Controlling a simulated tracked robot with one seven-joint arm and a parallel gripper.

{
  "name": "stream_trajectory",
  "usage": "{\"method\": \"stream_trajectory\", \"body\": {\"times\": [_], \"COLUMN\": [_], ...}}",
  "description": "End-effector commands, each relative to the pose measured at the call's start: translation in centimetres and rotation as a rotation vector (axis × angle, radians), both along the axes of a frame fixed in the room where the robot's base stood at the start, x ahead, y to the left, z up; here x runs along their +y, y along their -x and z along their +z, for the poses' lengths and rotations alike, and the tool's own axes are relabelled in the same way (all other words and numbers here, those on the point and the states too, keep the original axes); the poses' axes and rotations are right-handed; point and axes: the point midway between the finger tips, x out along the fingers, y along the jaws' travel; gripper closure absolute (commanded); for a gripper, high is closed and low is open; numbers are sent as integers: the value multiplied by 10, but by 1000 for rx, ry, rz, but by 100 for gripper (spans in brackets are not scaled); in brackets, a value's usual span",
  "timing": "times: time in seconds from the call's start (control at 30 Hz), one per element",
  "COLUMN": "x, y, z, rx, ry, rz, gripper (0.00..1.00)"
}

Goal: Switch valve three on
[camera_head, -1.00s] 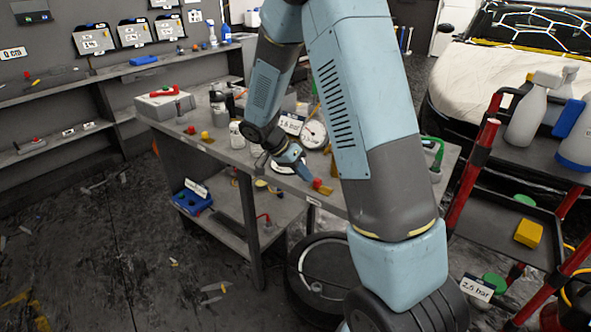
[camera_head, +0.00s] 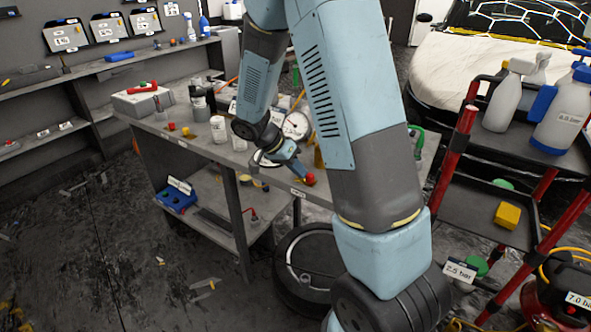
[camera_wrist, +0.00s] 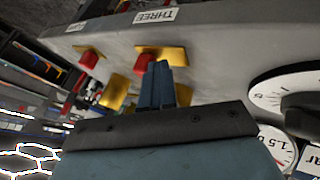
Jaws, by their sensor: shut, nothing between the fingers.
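In the wrist view a white label (camera_wrist: 155,16) reading THREE, upside down, sits on the bench edge. Just below it is a valve with a red knob (camera_wrist: 143,62) on a brass-coloured plate (camera_wrist: 174,55). My gripper (camera_wrist: 162,75) is shut and empty. Its fingertips overlap the right side of this knob in the picture; I cannot tell whether they touch it. A second red knob (camera_wrist: 88,59) on a brass plate is to the left. In the head view my gripper (camera_head: 300,173) is close beside a red knob (camera_head: 308,179) at the bench's front edge.
A white can (camera_head: 218,129) stands left of my arm. A red-framed cart (camera_head: 461,135) with bottles is at right.

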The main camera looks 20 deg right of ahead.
Motion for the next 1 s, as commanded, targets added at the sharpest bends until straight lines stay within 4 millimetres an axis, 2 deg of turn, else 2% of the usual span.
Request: {"method": "stream_trajectory", "body": {"times": [0.27, 0.8, 1.0], "x": [5, 63, 76], "y": [-1, -18, -22], "z": [7, 85, 103], "rx": [2, -2, 0], "ry": [3, -1, 1], "rz": [-2, 0, 1], "gripper": [100, 100, 100]}}
